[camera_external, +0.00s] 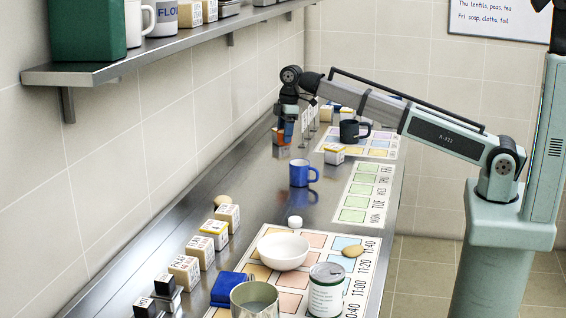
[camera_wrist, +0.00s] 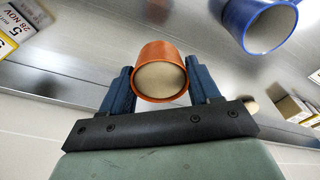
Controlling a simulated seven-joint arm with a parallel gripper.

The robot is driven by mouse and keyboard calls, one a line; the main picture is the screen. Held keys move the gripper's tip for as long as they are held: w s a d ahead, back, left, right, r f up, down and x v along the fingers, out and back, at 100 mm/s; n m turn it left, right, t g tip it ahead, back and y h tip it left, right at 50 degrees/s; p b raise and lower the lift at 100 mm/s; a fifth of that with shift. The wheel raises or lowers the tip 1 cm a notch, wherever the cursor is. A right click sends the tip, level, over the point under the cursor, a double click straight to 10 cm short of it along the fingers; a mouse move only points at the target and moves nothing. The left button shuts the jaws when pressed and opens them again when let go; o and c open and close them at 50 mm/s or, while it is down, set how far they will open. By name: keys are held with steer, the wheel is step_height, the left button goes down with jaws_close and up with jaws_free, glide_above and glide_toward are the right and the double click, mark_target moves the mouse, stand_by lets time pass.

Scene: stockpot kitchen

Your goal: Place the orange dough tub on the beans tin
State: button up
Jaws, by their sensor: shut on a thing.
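The orange dough tub (camera_wrist: 163,53) is a small orange cup with pale dough in its open mouth. It sits between the two blue fingers of my gripper (camera_wrist: 160,85), which is shut on it in the wrist view. In the external view my gripper (camera_external: 287,132) is at the far part of the steel counter, and a bit of orange shows beside its fingers. I cannot tell whether the tub touches the counter. A white tin (camera_external: 326,295) with a grey lid and green marking stands at the near front on a colored mat; its print is too small to read.
A blue mug (camera_external: 300,173) stands between my gripper and the tin. Small cartons (camera_external: 184,271) line the wall side. A shelf (camera_external: 180,50) overhangs the left.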

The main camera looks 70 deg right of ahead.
steer(key=shift+a+r, duration=0.1)
steer(key=shift+r, duration=0.35)
steer(key=a+n, duration=0.3)
steer(key=a, duration=1.5)
step_height(320, 180, up, 10)
steer(key=r+n+g, duration=0.1)
steer(key=n, duration=0.9)
glide_above(328, 273)
steer(key=shift+y, duration=0.3)
steer(key=shift+w+d+f, duration=0.1)
steer(key=shift+d+f, duration=0.05)
steer(key=shift+f, duration=2.3)
steer(key=shift+d+f, duration=0.1)
steer(key=shift+f, duration=2.35)
steer(key=shift+f, duration=0.1)
